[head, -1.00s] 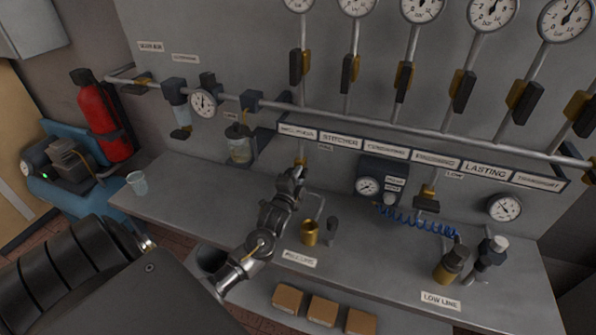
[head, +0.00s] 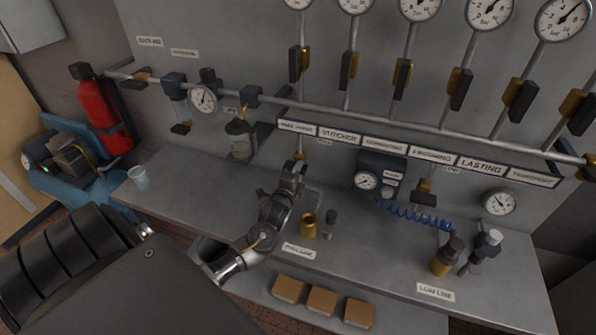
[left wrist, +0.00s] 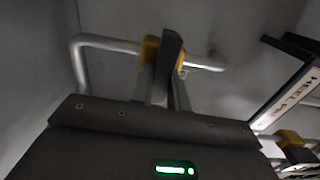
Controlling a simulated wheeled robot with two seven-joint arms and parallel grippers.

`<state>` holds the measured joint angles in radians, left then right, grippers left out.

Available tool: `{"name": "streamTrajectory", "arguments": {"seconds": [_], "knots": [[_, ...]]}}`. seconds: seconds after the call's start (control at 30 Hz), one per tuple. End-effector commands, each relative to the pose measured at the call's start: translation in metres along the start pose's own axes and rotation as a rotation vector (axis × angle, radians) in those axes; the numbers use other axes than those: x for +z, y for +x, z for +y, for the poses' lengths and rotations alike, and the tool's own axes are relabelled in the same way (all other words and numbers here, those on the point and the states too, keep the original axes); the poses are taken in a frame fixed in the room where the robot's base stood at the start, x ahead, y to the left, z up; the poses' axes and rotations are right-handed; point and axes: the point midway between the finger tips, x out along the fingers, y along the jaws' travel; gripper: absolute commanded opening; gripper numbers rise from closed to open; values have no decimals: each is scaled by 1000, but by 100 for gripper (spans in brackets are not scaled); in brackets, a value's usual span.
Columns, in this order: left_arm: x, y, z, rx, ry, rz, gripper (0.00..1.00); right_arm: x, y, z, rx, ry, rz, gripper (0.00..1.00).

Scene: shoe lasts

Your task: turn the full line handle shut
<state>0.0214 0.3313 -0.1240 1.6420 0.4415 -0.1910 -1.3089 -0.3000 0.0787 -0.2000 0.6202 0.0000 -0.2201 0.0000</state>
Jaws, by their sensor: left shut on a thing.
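The full line valve shows in the left wrist view as a yellow body (left wrist: 150,50) on a bent grey pipe (left wrist: 108,43). Its dark flat handle (left wrist: 171,48) points out toward my wrist camera. My left gripper (left wrist: 166,92) is shut on this handle, with the fingers close around it. In the head view my left gripper (head: 297,168) is at the wall just under the label rail, by the small "FULL" label. There the gripper hides most of the valve and handle. I cannot tell the handle's exact angle from the head view. My right gripper is not in view.
A brass cup (head: 309,226) and a small dark fitting (head: 330,217) stand on the bench (head: 375,260) right of my arm. A blue coiled hose (head: 415,216) lies farther right. Several dark-handled valves hang under gauges above the label rail (head: 410,152). A glass (head: 139,178) stands at left.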

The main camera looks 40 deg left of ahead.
Motion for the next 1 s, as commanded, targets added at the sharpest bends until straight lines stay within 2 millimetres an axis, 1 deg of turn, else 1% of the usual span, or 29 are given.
{"name": "streamTrajectory", "arguments": {"seconds": [0.1, 0.13, 0.27, 0.53, 0.67, 0.77, 1.0], "knots": [[0, 0, 0, 1, 2, 0, 0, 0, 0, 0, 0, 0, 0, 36], [0, 0, 0, 1, 2, 1, 20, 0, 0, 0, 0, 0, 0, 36], [0, 0, 0, 1, 1, 0, 37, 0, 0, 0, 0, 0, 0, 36], [0, 0, 0, 0, 1, 0, 38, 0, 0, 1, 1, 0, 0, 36], [0, -9, 2, 0, 0, 1, 38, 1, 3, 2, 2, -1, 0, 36], [0, -25, 3, 0, 0, 1, 38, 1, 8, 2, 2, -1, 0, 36], [0, -73, 4, 2, 0, 2, 38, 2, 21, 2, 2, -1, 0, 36]]}}
